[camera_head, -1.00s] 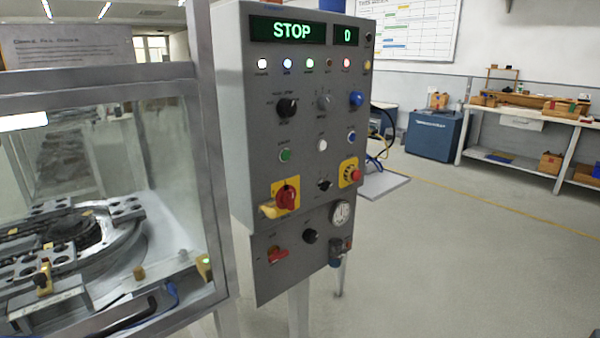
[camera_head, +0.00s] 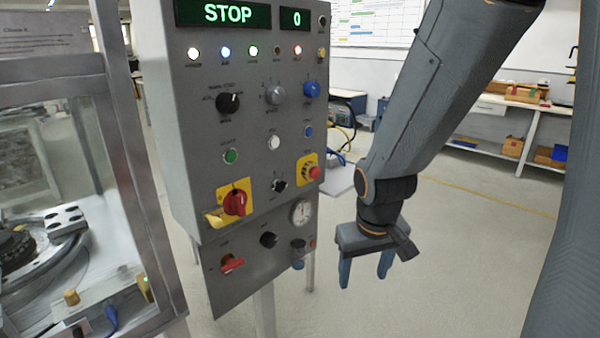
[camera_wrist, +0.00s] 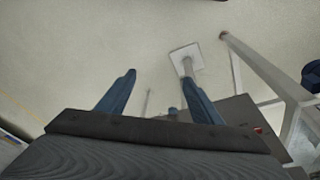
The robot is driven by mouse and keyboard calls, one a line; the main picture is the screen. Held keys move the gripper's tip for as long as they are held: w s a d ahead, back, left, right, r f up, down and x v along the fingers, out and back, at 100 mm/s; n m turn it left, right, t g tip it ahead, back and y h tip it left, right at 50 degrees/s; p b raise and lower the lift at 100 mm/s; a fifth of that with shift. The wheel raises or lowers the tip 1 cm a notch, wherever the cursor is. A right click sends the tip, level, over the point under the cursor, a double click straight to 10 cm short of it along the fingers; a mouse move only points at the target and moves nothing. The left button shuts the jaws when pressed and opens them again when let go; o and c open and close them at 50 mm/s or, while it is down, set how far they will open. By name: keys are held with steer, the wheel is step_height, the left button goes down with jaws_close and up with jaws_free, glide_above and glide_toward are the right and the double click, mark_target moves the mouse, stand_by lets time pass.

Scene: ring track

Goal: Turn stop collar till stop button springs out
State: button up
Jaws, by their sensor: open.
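The stop button (camera_head: 315,172) is red and sits on a yellow plate at the right side of the grey control panel (camera_head: 200,130). A yellow collar (camera_head: 308,166) shows around it; how far the button stands out is too small to tell. The display (camera_head: 228,13) reads STOP. My gripper (camera_head: 365,278) hangs pointing down to the right of the panel, lower than the button and apart from it. Its blue fingers are open and empty. They also show in the wrist view (camera_wrist: 160,95), over bare floor; the stop button is not seen there.
A red rotary switch (camera_head: 235,202) on a yellow plate sits left on the panel. Below are a red handle (camera_head: 232,263) and a gauge (camera_head: 301,211). A glazed enclosure (camera_head: 60,180) stands at left. A workbench (camera_head: 500,115) is far back. Floor right of the panel is clear.

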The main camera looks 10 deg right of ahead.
steer(key=w+d+n+t, duration=0.2)
steer(key=w+d+t, duration=0.2)
steer(key=w, duration=0.6)
steer(key=n+t+y+p, duration=0.1)
steer(key=n+t+y, duration=0.65)
steer(key=y, duration=0.35)
glide_toward(319, 174)
steer(key=x, duration=0.2)
steer(key=shift+t, duration=0.35)
steer(key=p+x, duration=0.1)
steer(key=x, duration=0.7)
steer(key=shift+s+a+f+p, duration=0.1)
steer(key=shift+s+a+p, duration=0.05)
steer(key=shift+p, duration=0.2)
steer(key=c, duration=1.1)
